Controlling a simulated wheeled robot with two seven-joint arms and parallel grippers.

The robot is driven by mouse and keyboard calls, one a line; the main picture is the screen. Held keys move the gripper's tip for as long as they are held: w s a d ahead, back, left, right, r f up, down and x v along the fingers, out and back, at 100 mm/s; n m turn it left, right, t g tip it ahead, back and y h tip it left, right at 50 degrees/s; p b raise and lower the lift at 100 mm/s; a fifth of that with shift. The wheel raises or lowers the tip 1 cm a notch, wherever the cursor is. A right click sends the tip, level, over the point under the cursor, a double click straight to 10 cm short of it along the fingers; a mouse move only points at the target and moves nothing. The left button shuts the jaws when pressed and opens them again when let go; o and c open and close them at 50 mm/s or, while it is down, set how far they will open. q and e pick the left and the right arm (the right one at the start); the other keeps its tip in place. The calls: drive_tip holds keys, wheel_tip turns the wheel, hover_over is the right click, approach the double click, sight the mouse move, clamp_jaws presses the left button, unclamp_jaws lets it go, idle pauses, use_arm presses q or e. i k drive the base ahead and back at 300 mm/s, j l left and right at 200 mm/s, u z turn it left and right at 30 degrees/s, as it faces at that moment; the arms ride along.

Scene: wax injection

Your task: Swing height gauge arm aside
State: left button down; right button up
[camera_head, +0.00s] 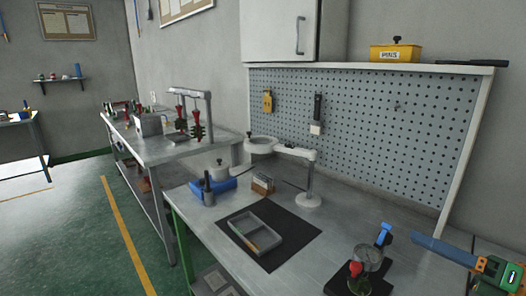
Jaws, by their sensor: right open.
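The height gauge has a round dial (369,257) and a red knob (355,269) on a dark base (343,278), at the front right of the workbench. A blue upright part with a dark tip (384,235) rises at the dial's right side; I take it to be the gauge's arm. My right gripper (428,244) comes in from the right edge, its long blue finger pointing left towards this blue part, with a visible gap. It is open and holds nothing that I see. Its other finger is not clear. My left gripper is not in view.
A grey tray (231,226) lies on a black mat (305,230). A white ring lamp (263,144) on a stand, a blue holder (225,185) and a small wooden rack (262,183) stand behind. A pegboard (365,115) closes the back. The bench between mat and gauge is clear.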

sight(373, 250)
drive_tip(key=k+j, duration=0.85)
